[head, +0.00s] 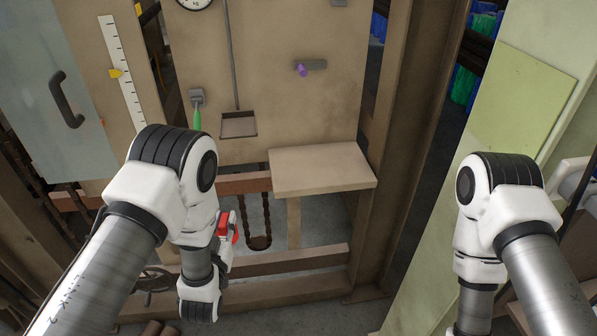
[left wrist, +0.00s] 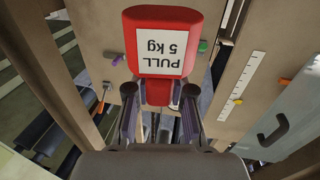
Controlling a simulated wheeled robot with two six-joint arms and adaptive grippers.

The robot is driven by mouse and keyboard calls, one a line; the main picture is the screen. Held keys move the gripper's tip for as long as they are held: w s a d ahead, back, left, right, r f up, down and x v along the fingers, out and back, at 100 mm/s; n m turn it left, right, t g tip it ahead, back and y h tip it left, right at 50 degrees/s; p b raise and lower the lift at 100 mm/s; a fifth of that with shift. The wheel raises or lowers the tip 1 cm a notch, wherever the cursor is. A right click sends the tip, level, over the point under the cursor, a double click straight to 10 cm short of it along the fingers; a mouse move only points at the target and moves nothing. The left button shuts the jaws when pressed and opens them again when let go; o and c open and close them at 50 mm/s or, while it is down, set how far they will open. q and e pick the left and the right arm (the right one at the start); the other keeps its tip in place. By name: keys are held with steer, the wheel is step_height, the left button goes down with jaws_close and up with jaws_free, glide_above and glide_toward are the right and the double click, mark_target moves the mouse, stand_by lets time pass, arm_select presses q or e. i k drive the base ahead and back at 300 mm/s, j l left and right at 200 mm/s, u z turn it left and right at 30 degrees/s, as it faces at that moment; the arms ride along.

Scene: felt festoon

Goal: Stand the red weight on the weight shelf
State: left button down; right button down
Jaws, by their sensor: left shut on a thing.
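The red weight (left wrist: 176,20) fills the top of the left wrist view, with a white label reading "PULL 5 kg" upside down there. My left gripper (left wrist: 160,92) is shut on its narrower red part, one finger on each side. In the head view only a small red piece of the weight (head: 234,228) shows beside my left wrist; the rest is hidden. The flat tan shelf (head: 322,168), which looks like the weight shelf, juts from the panel, up and to the right of the weight. Its top is bare. My right gripper is out of view; only its arm shows.
A small tray (head: 238,126) hangs on a rod left of the shelf. A green-handled lever (head: 197,112) and a purple knob (head: 301,70) are on the panel. A brown post (head: 410,130) stands right of the shelf.

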mark_target(356, 169)
steer(key=k+l, duration=0.15)
steer(key=l, duration=0.2)
steer(key=k+l, duration=0.1)
steer(key=l, duration=0.2)
steer(key=k+l, duration=0.15)
steer(key=l, duration=0.2)
steer(key=i+j+z, duration=0.25)
steer(key=z, duration=0.15)
steer(key=i+j+z, duration=0.55)
steer(key=j+z, duration=0.3)
